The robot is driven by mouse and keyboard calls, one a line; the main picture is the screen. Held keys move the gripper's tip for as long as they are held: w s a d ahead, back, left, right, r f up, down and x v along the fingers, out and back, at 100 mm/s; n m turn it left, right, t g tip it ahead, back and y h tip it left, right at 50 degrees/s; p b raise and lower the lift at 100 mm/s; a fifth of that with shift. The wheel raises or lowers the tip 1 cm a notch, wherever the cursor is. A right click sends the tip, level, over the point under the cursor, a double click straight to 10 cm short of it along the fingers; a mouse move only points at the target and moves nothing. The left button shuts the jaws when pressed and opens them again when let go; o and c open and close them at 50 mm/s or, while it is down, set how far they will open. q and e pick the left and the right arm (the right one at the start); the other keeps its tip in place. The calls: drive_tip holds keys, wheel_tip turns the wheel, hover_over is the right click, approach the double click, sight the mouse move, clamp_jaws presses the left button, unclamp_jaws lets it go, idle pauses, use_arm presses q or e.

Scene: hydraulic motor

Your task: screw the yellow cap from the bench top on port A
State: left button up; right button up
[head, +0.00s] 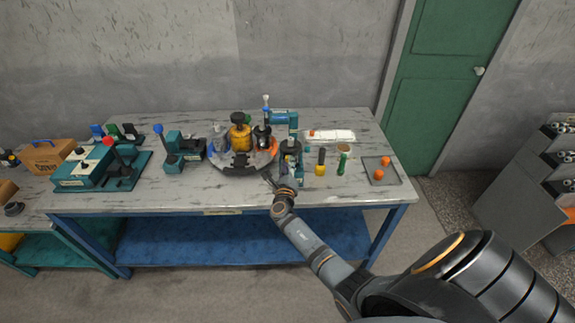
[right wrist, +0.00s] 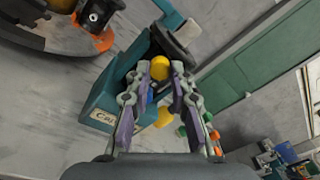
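Beyond the cap is a teal fixture with a dark round top (right wrist: 110,95), which stands right of the motor in the head view (head: 291,150). I cannot make out the port A marking. My left gripper is not in view.
Right of the fixture stand a black-and-yellow piece (head: 320,168) and a green piece (head: 342,160). Teal devices (head: 88,165) fill the bench's left. The bench's front strip is mostly clear.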

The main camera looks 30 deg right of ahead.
clamp_jaws()
drive_tip(key=shift+m+b, duration=1.7)
drive_tip(key=shift+m, duration=1.1)
drive_tip(key=m+b, duration=0.3)
drive_tip(key=m, duration=0.1)
drive_tip(key=shift+w+d+m, duration=0.1)
drive_tip(key=shift+m, duration=0.2)
